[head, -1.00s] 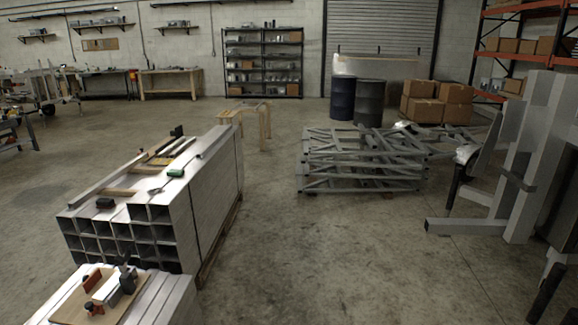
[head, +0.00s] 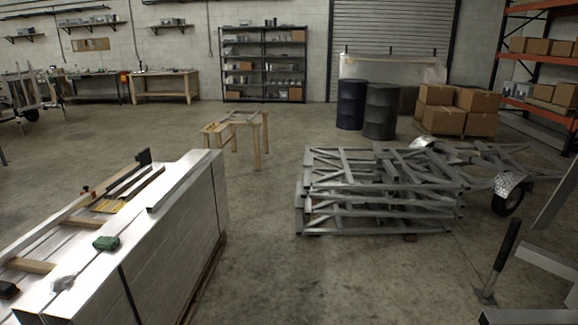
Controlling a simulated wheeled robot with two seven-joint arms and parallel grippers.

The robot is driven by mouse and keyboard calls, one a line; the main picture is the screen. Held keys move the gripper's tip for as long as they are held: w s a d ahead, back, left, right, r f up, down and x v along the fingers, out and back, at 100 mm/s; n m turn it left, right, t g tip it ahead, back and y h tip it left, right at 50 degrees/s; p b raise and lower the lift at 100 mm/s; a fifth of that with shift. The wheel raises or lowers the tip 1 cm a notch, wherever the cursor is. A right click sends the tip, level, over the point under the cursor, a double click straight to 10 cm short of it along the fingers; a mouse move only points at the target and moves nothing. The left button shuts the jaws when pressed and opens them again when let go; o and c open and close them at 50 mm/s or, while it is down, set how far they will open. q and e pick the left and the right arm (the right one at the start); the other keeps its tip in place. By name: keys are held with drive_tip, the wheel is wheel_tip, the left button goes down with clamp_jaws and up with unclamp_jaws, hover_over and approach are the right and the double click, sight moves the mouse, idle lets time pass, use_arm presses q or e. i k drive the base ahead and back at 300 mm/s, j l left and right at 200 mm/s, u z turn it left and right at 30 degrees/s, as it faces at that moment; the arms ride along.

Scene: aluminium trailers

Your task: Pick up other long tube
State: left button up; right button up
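A stack of long square aluminium tubes (head: 165,255) stands at the lower left, its near end cut off by the bottom edge. One long tube (head: 187,181) lies along the far right part of its top, raised above the rest. Another narrow long piece (head: 60,226) lies along the left side of the top. I cannot tell which one is the other long tube. Neither of my grippers shows in the head view, so what they hold is hidden.
A green tool (head: 106,243) and wooden strips (head: 30,265) lie on the stack. Stacked trailer frames (head: 380,195) stand at centre right, with a wheeled trailer (head: 510,185) beyond. Bare floor (head: 265,220) lies between the stack and frames.

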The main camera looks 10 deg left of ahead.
sight(154, 205)
drive_tip(key=i+l, duration=0.1)
drive_tip(key=i, duration=2.25)
drive_tip(key=i+j+u, duration=0.1)
drive_tip(key=i+u, duration=0.3)
drive_tip(key=i+l+u, duration=0.1)
drive_tip(key=i+u, duration=0.25)
drive_tip(key=i, duration=0.15)
drive_tip(key=i+l+u, duration=0.15)
drive_tip(key=i+u, duration=0.25)
drive_tip(key=i+l+u, duration=0.35)
drive_tip(key=i, duration=0.1)
